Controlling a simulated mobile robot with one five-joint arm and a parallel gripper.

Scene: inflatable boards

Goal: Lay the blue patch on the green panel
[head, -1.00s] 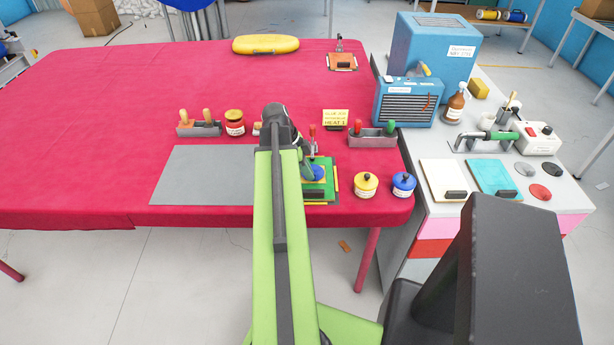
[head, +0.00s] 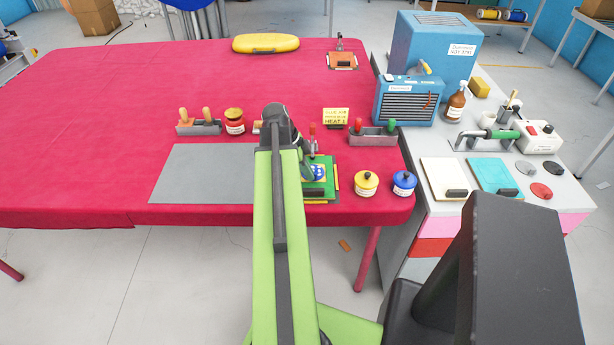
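The green panel (head: 313,193) lies near the front edge of the red table, partly hidden behind my arm. A blue patch (head: 319,172) with pale marks shows over the panel, with some yellow beside it. My gripper (head: 308,171) points down at the patch's left side and hides part of it. The fingertips are too small and dark to tell whether they hold the patch. I cannot tell whether the patch touches the panel. A red-handled clamp (head: 312,140) stands at the panel's far edge.
A grey mat (head: 202,174) lies left of my arm. Yellow (head: 366,184) and blue (head: 403,184) pots stand close right of the panel. A tool holder (head: 373,137) and a yellow sign (head: 335,117) stand behind. The table's far left is clear.

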